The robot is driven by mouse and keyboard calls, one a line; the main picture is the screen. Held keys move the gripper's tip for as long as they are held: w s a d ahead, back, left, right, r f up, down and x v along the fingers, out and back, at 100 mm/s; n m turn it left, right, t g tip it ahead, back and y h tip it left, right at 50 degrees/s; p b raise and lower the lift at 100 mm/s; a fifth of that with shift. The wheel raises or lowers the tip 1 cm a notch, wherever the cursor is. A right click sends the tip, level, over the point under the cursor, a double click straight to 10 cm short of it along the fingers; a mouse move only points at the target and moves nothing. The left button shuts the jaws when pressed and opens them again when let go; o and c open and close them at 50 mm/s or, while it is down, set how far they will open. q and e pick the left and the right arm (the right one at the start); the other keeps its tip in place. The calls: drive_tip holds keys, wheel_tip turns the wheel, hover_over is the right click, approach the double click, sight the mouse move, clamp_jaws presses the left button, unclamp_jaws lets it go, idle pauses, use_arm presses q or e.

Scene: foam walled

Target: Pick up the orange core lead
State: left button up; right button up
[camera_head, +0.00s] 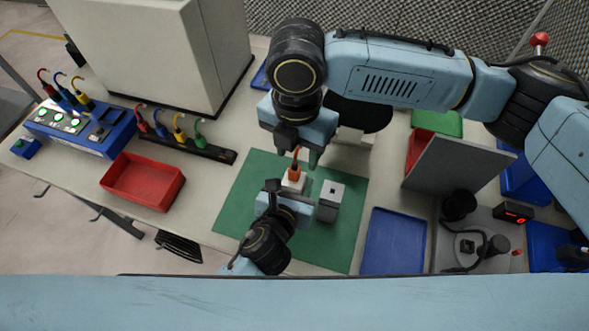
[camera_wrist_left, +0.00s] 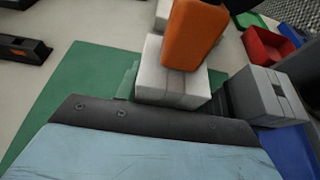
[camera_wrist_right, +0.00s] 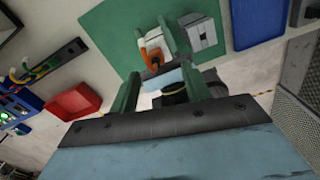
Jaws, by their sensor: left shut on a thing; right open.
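The orange core lead (camera_head: 295,165) stands up from a white block (camera_head: 293,184) over the green mat (camera_head: 232,205). In the left wrist view the orange lead (camera_wrist_left: 195,35) rises from the top of the white block (camera_wrist_left: 170,80). My left gripper (camera_head: 286,192) is shut on the white block from the near side. My right gripper (camera_head: 296,157) is open above the block, its fingers on either side of the orange lead. The right wrist view also shows the orange lead (camera_wrist_right: 152,58) between the fingers; no contact can be made out.
A grey block (camera_head: 330,200) stands close to the right of the white block. A red tray (camera_head: 143,181) and a rack of coloured leads (camera_head: 185,145) lie to the left. A blue tray (camera_head: 393,240) lies to the right. A large grey cabinet (camera_head: 150,50) stands behind.

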sight(295, 168)
drive_tip(key=f, duration=0.5)
drive_tip(key=shift+w+a+f, duration=0.2)
drive_tip(key=shift+f, duration=0.1)
drive_tip(key=shift+c, duration=0.2)
clamp_jaws()
wheel_tip(295, 168, up, 10)
drive_tip(key=shift+r, duration=0.1)
use_arm(q)
drive_tip(key=o, duration=1.1)
